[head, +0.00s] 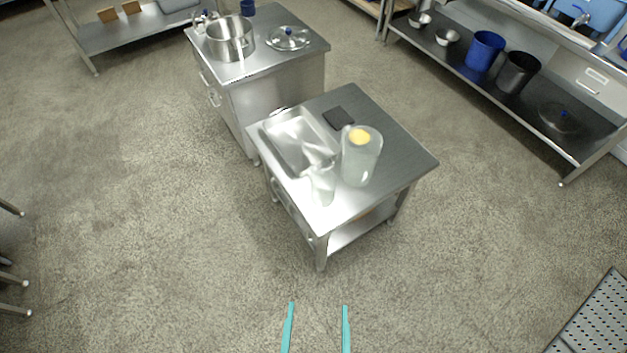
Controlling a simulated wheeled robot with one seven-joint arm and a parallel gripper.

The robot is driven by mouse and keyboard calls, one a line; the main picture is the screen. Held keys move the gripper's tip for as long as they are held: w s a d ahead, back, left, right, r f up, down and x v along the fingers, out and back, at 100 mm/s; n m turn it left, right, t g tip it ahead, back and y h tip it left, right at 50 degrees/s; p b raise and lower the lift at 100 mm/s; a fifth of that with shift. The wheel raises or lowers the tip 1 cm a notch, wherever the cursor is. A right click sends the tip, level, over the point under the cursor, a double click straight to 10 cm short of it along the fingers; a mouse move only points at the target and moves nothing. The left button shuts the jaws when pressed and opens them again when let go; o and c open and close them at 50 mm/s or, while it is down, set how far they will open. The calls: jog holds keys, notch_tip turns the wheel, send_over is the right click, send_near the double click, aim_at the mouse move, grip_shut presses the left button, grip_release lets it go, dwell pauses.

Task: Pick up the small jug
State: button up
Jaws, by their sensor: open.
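A small clear jug (322,187) stands upright near the front left edge of the nearer steel table (385,185). It is see-through and its outline is hard to make out. A larger frosted jug (360,165) with something yellow at its top stands just right of and behind it. My gripper (318,304) shows as two teal fingers at the bottom of the head view. The fingers are apart with nothing between them. In the picture they are below the table, well clear of both jugs.
A steel tray (283,128) lies left of the jugs, and a dark flat pad (339,117) lies behind them. A steel cabinet (290,90) with a pot (230,40) and a lid (289,38) stands behind. Bare floor (190,270) surrounds the near table's front.

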jog(key=w+f, duration=0.6)
jog(key=w, duration=0.2)
jog(key=g, duration=0.2)
send_near(324, 178)
jog(key=x, duration=0.6)
jog(key=shift+w+f, duration=0.15)
jog(key=c, duration=1.2)
